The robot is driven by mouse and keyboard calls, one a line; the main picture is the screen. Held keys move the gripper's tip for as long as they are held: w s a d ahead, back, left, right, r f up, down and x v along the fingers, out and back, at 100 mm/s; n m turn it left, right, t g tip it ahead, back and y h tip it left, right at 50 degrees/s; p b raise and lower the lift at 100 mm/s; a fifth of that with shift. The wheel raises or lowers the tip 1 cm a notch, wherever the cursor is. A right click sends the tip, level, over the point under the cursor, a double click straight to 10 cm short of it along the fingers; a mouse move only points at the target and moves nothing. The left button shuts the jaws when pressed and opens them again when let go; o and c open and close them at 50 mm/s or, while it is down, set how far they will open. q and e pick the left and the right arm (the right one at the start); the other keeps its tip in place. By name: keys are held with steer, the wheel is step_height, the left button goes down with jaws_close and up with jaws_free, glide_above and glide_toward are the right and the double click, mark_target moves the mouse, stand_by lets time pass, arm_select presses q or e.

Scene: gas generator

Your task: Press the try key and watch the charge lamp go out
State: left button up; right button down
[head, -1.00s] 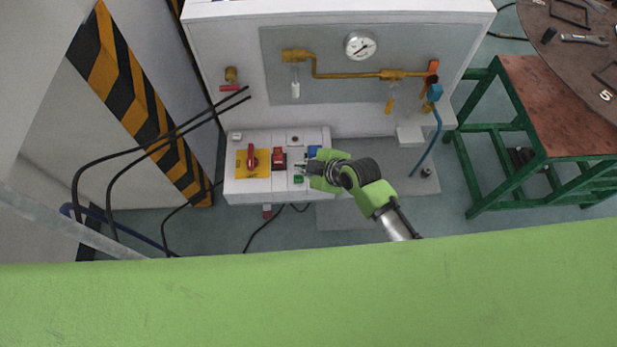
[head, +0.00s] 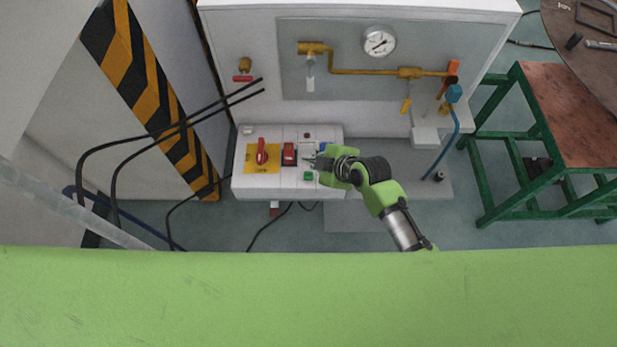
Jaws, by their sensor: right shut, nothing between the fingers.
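The white control box (head: 245,186) stands at the foot of the white cabinet. Its top carries a red rotary switch (head: 262,152) on a yellow plate, a red rocker switch (head: 289,153), a small dark round fitting (head: 307,135), a green button (head: 308,176) and a blue part (head: 323,146), partly hidden by my right gripper. Which of these is the try key or the charge lamp I cannot tell; no lit lamp is clear. My right gripper (head: 309,161) is shut and empty, its tips over the box between rocker and green button. Contact cannot be told. My left gripper is out of view.
A gauge (head: 379,41) and yellow pipe (head: 370,72) are on the cabinet panel. Black cables (head: 170,135) arc in from the left. A green-framed table (head: 520,150) stands at right.

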steer(key=b, duration=0.3)
glide_above(310, 177)
step_height(310, 177, down, 4)
steer(key=shift+f, duration=0.25)
steer(key=shift+f+b, duration=0.5)
steer(key=shift+f, duration=0.1)
steer(key=shift+f, duration=0.1)
stand_by(0.4)
steer(key=shift+f, duration=0.35)
steer(key=shift+f+b, duration=0.5)
steer(key=shift+b, duration=0.1)
stand_by(0.6)
steer(key=shift+r, duration=0.1)
steer(key=shift+r+p, duration=0.85)
steer(key=shift+p, duration=0.1)
